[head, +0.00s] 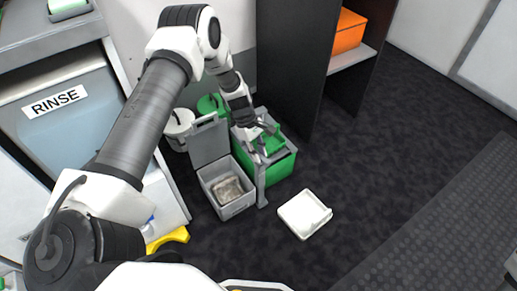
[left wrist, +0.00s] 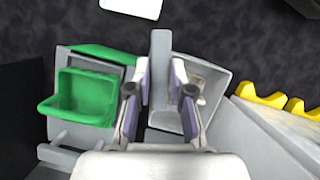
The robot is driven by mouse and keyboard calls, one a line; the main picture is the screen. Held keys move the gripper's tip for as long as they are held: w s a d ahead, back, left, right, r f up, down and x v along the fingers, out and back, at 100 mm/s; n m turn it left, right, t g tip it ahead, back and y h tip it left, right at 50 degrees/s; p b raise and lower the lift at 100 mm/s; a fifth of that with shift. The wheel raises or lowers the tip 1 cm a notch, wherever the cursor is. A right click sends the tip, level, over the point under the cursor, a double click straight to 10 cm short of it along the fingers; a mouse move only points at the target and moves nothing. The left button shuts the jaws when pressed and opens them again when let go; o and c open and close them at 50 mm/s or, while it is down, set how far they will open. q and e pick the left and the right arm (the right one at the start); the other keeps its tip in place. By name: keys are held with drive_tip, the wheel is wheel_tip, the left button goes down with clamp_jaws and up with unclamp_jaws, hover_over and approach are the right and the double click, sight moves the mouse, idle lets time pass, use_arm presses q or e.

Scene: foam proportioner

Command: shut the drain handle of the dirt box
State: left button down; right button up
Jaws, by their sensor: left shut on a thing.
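A grey bar (head: 261,182), which looks like the drain handle, stands at the front between a green box with a grey rim (head: 283,168) and an open grey box (head: 236,209). I cannot tell for certain which is the dirt box. My left gripper (head: 259,146) is at the bar's upper end, its fingers on either side of it. In the left wrist view the grey bar (left wrist: 160,65) runs between the fingers of the gripper (left wrist: 160,95), which hides its near part. My right gripper is not in view.
The grey box holds a brownish lump (head: 228,189); its lid (head: 208,142) stands up behind. A white tray (head: 304,214) lies on the floor in front. A RINSE cabinet (head: 75,115) is at left, a dark shelf unit (head: 292,65) behind. The floor to the right is clear.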

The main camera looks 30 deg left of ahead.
use_arm(q)
drive_tip(key=shift+m+g, duration=0.6)
drive_tip(key=shift+m, duration=0.8)
drive_tip(key=c, duration=1)
unclamp_jaws()
drive_tip(key=shift+c, duration=0.2)
drive_tip(key=v, duration=1.2)
drive_tip(key=shift+w+d, duration=0.1)
drive_tip(key=shift+d, duration=0.05)
